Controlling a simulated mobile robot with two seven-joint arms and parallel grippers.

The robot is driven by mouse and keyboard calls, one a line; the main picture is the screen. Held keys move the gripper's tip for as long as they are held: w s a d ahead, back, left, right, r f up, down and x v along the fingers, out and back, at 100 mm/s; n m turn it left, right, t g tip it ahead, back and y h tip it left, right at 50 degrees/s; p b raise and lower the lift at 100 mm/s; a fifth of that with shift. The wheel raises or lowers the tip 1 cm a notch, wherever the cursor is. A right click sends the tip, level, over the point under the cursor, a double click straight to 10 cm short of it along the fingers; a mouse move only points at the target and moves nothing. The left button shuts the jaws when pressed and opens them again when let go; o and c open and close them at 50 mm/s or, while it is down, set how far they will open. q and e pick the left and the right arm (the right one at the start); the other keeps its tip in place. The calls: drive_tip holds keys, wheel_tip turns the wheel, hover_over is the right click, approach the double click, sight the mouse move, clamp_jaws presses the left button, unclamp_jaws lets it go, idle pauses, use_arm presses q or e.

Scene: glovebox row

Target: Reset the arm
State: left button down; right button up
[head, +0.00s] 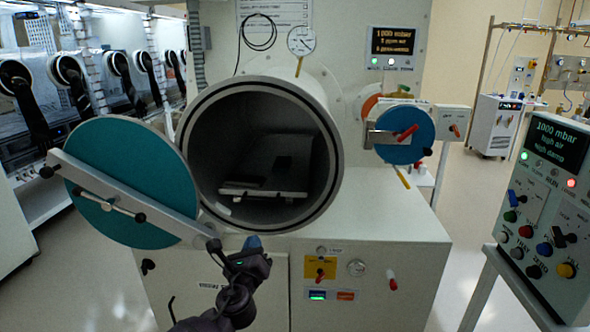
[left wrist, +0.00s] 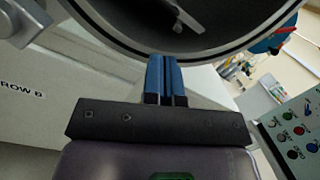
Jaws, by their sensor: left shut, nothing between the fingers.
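My left gripper (head: 252,243) is in front of the lower rim of the large round chamber (head: 262,150), above the cabinet front. In the left wrist view its two blue fingers (left wrist: 166,75) lie side by side, shut with nothing between them, just below the chamber rim (left wrist: 215,58). I cannot tell whether the fingertips touch the rim. The chamber's teal round door (head: 125,165) stands swung open to the left, with a grey bar across it. A tray (head: 262,193) lies inside the chamber. My right gripper is not in view.
A control panel (head: 548,190) with knobs and a lit display stands at the right. A small blue round door (head: 405,134) with a red handle is right of the chamber. Gloveboxes with black gloves (head: 70,75) line the left. Floor is clear between cabinet and panel.

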use_arm(q)
drive_tip(key=s+a+f+n+g, duration=0.2)
drive_tip(key=s+a+f+n, duration=0.3)
drive_tip(key=s+n, duration=0.5)
drive_tip(key=s+a+f+n+g, duration=0.3)
drive_tip(key=s+f+n, duration=0.7)
drive_tip(key=s, duration=0.6)
drive_tip(key=s+a+f+n+g+y, duration=0.1)
drive_tip(key=s+a+f+n+g, duration=0.2)
drive_tip(key=s, duration=1)
drive_tip(key=a+f+n, duration=0.3)
drive_tip(key=f+n, duration=0.2)
drive_tip(key=n, duration=0.2)
drive_tip(key=shift+s+a+n, duration=0.3)
drive_tip(key=shift+a, duration=0.05)
